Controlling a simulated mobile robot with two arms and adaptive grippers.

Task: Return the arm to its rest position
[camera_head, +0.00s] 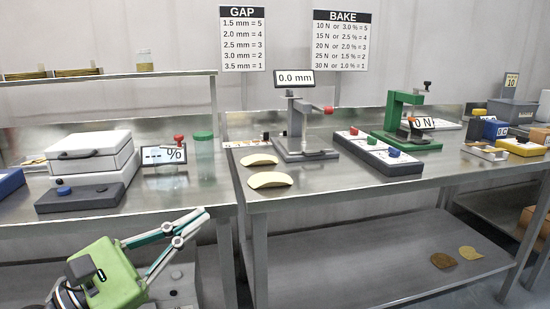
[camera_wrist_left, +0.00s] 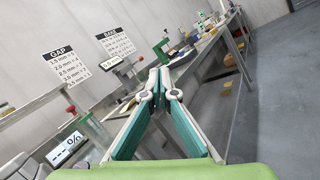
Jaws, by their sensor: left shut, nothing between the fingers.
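My left gripper (camera_head: 203,217) is in front of the left table in the head view, at about the height of the table's front edge. Its body is green and its fingers point up and right. The fingers are shut with nothing between them. In the left wrist view the gripper (camera_wrist_left: 160,72) shows its two fingers meeting at the tips. My right gripper is in neither view.
The right table (camera_head: 345,190) holds two pale chips (camera_head: 270,180), a grey gauge stand (camera_head: 297,130), a button panel (camera_head: 380,155) and a green press (camera_head: 410,120). The left table (camera_head: 150,205) holds a white box (camera_head: 90,155) and a percent display (camera_head: 164,155). Two brown chips (camera_head: 443,260) lie on the lower shelf.

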